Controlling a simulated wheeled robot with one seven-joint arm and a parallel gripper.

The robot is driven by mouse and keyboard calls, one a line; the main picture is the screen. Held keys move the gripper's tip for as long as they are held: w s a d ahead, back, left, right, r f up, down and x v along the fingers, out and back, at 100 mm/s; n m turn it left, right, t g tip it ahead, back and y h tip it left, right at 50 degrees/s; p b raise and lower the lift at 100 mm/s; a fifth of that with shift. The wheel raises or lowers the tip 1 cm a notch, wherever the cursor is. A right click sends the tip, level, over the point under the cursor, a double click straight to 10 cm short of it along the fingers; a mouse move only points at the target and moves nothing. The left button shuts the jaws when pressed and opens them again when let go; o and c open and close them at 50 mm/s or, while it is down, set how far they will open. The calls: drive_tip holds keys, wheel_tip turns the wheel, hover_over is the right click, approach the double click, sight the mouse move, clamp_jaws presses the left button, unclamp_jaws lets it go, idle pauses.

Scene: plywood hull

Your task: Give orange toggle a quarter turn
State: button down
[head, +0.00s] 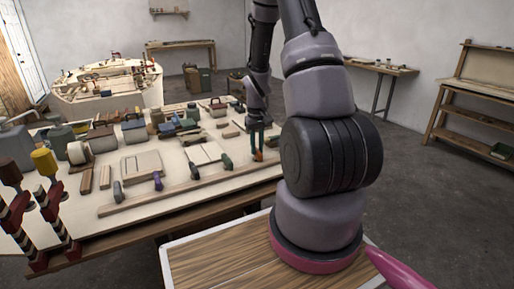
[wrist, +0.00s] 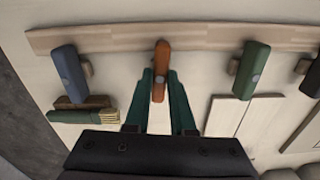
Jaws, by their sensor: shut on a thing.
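The orange toggle (wrist: 161,62) stands on a pale wooden rail (wrist: 110,38) at the upper middle of the wrist view. My gripper (wrist: 161,78) has its two green fingers on either side of the toggle's lower part and is shut on it. In the wrist view the toggle lies nearly along the picture's vertical, across the rail. In the head view my gripper (head: 258,150) is at the right end of the table, and the toggle (head: 260,155) shows only as a small orange patch between the fingers.
A blue toggle (wrist: 69,72) is to the left and a green toggle (wrist: 252,68) to the right on the same rail. A brush (wrist: 85,115) lies near the left finger. Many tools and boxes crowd the table (head: 85,225). The floor (head: 420,200) at right is clear.

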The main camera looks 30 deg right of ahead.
sight(257, 150)
drive_tip(key=shift+n, duration=0.3)
drive_tip(key=c, duration=0.8)
unclamp_jaws()
drive_tip(key=shift+o, duration=0.2)
drive_tip(key=shift+r, duration=0.1)
wheel_tip(257, 150, up, 11)
